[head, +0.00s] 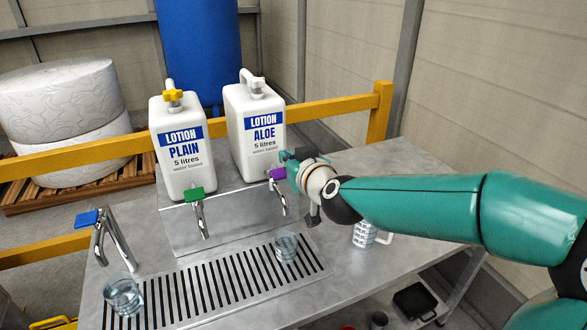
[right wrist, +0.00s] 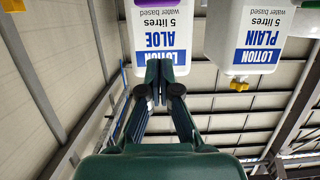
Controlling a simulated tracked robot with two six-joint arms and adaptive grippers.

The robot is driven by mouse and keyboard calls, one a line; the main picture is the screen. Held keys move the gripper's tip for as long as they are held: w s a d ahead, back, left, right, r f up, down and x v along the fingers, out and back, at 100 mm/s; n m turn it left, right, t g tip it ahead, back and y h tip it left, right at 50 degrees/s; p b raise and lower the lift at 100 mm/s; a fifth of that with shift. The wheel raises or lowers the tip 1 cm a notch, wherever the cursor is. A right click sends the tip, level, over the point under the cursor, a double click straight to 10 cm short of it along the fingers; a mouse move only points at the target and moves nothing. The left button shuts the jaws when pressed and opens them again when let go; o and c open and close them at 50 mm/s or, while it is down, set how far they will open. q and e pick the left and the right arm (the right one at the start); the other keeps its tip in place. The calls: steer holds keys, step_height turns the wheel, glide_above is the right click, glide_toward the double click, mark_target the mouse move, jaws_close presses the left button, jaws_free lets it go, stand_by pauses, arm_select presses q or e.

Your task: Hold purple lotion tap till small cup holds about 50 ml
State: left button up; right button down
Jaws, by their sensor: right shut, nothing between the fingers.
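The purple tap lever (head: 278,173) is on the spout below the white LOTION ALOE container (head: 254,117). A bit of purple (right wrist: 143,2) shows at the top edge of the right wrist view. A small clear cup (head: 286,248) stands on the slotted drain grate, roughly below that tap; its fill level is too small to read. My right gripper (head: 288,156) is beside the purple lever, in front of the container. In the right wrist view its fingers (right wrist: 160,72) are together and empty. I cannot tell whether they touch the lever. My left gripper is out of view.
A white LOTION PLAIN container (head: 182,147) with a green tap (head: 196,194) stands to the left. A blue-levered tap (head: 88,218) is over a clear glass (head: 124,297) on the grate (head: 215,290). A measuring jug (head: 364,236) stands below my right forearm. A yellow rail (head: 330,107) runs behind.

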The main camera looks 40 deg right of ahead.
mark_target(283, 177)
steer(key=x, duration=0.3)
steer(key=shift+w+d+f, duration=0.1)
steer(key=shift+w+f, duration=0.1)
steer(key=shift+w, duration=0.15)
step_height(283, 177, down, 2)
steer(key=shift+s+f+b, duration=0.1)
steer(key=shift+s+b, duration=0.05)
steer(key=shift+b, duration=0.45)
steer(key=shift+f, duration=0.8)
steer(key=shift+s+b, duration=0.1)
steer(key=shift+b, duration=0.2)
steer(key=f+t+b, duration=0.1)
steer(key=b, duration=0.5)
steer(key=s+f+t+b, duration=0.1)
steer(key=f+b, duration=0.1)
steer(key=b, duration=0.4)
steer(key=f+t+h+b, duration=0.1)
steer(key=b, duration=0.5)
steer(key=shift+s+a+f+t, duration=0.15)
steer(key=shift+s+a+t, duration=0.1)
steer(key=shift+t, duration=0.15)
steer(key=shift+r+p, duration=0.3)
steer(key=shift+r, duration=0.2)
